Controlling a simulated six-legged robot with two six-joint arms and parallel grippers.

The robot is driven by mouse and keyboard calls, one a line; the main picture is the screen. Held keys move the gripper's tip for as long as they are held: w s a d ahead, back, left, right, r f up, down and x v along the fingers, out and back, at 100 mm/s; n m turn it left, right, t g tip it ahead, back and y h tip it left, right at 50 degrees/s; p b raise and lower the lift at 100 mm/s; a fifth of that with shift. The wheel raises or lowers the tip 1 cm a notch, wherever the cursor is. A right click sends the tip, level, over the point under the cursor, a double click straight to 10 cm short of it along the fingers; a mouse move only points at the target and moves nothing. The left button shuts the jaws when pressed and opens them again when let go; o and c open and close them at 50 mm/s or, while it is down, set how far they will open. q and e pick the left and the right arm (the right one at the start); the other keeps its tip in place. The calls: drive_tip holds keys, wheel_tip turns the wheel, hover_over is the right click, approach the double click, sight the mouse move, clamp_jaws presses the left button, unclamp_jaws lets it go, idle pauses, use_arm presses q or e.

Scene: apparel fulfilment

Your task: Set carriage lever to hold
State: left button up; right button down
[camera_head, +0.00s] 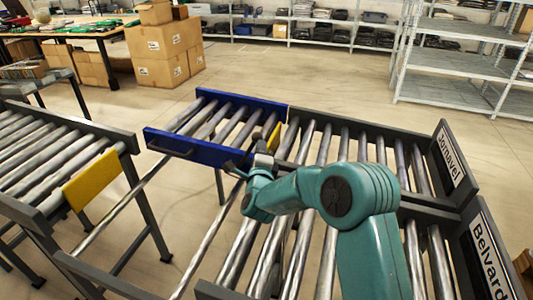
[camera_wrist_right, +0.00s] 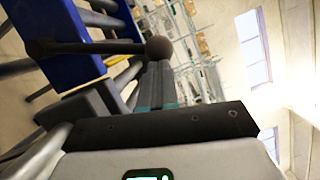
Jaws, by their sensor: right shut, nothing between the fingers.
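The blue-sided roller carriage (camera_head: 190,148) sits at the left end of the right conveyor in the head view. Its lever is a dark rod with a round brown knob (camera_wrist_right: 158,48) in the wrist view; the rod runs left to the blue side panel (camera_wrist_right: 62,45). In the head view the lever (camera_head: 236,169) is small and partly hidden by my arm. My right gripper (camera_head: 264,151) is at the carriage's near right corner. In the wrist view its fingers (camera_wrist_right: 157,78) are shut and empty, tips close to the knob; I cannot tell whether they touch. My left gripper is out of view.
Cardboard boxes (camera_head: 160,55) and metal shelves (camera_head: 465,65) stand behind; open floor lies between.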

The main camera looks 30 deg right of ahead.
drive_tip(key=w+a+r+n+g+y+p, duration=0.1)
drive_tip(key=w+a+r+n+g+p, duration=0.1)
drive_tip(key=w+a+n+p, duration=0.5)
drive_tip(key=shift+w+a+r+n+p, duration=0.35)
drive_tip(key=shift+w+a+n, duration=0.25)
drive_tip(key=shift+w+a, duration=0.95)
drive_tip(key=shift+w+d, duration=0.35)
drive_tip(key=shift+w, duration=0.05)
drive_tip(key=shift+s+d, duration=0.1)
drive_tip(key=shift+d, duration=0.05)
